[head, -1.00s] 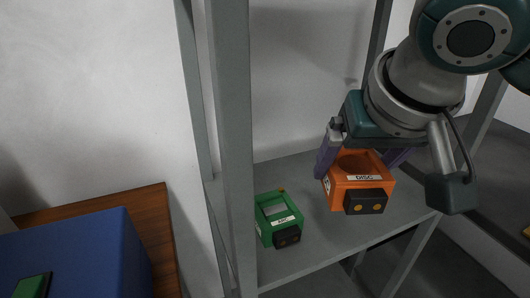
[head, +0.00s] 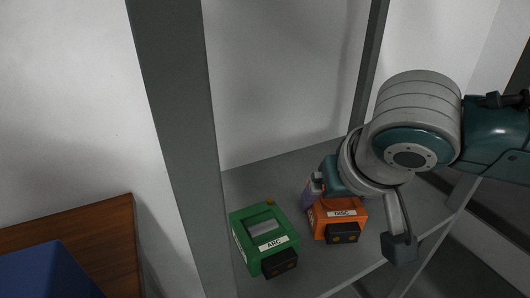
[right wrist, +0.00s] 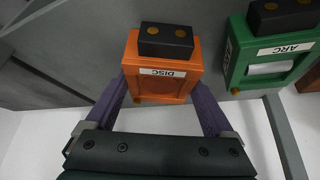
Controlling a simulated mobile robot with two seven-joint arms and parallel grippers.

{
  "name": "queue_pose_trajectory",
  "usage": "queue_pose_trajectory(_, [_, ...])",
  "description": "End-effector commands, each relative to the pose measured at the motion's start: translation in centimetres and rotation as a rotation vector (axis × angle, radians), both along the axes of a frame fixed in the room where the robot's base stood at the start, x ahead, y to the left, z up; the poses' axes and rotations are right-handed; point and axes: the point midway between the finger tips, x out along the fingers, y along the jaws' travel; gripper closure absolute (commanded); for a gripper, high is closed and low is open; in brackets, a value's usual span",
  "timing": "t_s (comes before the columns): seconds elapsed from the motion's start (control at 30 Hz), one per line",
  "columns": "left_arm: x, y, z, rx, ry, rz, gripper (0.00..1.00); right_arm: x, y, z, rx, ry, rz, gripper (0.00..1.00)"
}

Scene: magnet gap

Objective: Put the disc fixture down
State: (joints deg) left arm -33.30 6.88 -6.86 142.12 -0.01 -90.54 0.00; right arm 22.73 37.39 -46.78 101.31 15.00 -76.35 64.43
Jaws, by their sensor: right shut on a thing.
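The disc fixture (head: 322,222) is an orange block with a white DISC label and a black front piece with two gold dots. It is at the grey shelf (head: 330,275), right of the green ARC fixture (head: 253,222). My right gripper (head: 312,192) is shut on the disc fixture, with purple fingers on its two sides. In the right wrist view the disc fixture (right wrist: 165,95) sits between the fingertips, with the ARC fixture (right wrist: 270,70) beside it and a gap between. Whether its underside touches the shelf I cannot tell. My left gripper is not in view.
A grey shelf post (head: 175,130) stands left of the fixtures, and another post (head: 372,60) stands behind. A blue box (head: 45,275) rests on a brown wooden surface (head: 115,225) at the lower left. The shelf front is bare.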

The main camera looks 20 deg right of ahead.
Motion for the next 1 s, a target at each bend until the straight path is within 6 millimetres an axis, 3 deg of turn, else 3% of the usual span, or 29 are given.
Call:
queue_pose_trajectory(0.07, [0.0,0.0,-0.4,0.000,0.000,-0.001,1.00,0.1,0.0,-0.9,0.000,-0.004,0.000,1.00])
queue_pose_trajectory(0.43, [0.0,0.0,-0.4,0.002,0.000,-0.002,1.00,0.1,0.0,-1.2,0.001,-0.004,-0.001,1.00])
queue_pose_trajectory(0.47, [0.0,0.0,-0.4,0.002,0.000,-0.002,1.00,0.0,0.0,-1.3,0.000,-0.001,-0.001,0.10])
queue_pose_trajectory(0.53, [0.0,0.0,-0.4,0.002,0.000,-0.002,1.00,0.0,0.0,-1.2,0.000,-0.001,-0.001,0.03])
queue_pose_trajectory(0.83, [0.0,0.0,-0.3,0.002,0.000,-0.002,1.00,0.1,0.0,-0.9,-0.001,-0.002,0.000,0.00])
queue_pose_trajectory(1.0, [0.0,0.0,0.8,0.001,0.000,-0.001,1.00,-0.9,0.3,1.2,0.001,-0.002,0.001,0.00])
